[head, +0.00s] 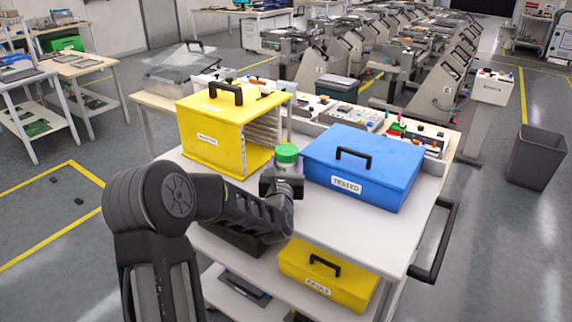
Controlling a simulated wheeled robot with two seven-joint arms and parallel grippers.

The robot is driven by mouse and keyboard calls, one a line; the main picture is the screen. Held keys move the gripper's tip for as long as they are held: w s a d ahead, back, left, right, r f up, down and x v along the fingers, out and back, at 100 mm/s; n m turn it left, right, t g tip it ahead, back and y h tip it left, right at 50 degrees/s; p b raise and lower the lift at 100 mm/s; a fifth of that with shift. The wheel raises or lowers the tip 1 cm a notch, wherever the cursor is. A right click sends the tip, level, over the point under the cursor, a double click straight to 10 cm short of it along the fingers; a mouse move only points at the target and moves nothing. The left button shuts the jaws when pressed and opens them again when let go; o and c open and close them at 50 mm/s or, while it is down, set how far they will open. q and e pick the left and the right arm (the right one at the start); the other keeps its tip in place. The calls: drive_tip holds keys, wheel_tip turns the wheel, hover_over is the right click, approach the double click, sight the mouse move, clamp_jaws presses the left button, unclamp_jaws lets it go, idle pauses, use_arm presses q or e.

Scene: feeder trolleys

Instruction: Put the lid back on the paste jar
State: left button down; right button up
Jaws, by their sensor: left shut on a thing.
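The paste jar (289,169) has a pale, translucent body and shows between the yellow rack box and the blue box. Its green lid (287,153) is on top of it; I cannot tell whether it is fully seated. My left gripper (282,183) comes in from the left and is shut at the jar's body, just below the lid. The gripper hides the lower part of the jar, so I cannot tell whether its base touches the trolley top. My right gripper is not in view.
A yellow rack box (213,140) stands left of the jar, and a blue box labelled TESTED (390,180) stands close on its right. The white trolley top (340,232) is clear in front. A yellow box (325,275) sits on the shelf below.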

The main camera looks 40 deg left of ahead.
use_arm(q)
drive_tip(key=shift+f, duration=0.15)
drive_tip(key=shift+c, duration=2.1)
unclamp_jaws()
drive_tip(key=shift+s, duration=0.1)
drive_tip(key=shift+s+d+f, duration=0.1)
drive_tip(key=shift+s+d, duration=0.25)
drive_tip(key=shift+s, duration=0.1)
drive_tip(key=b+v, duration=0.3)
drive_tip(key=v, duration=0.8)
drive_tip(key=shift+w+a, duration=0.1)
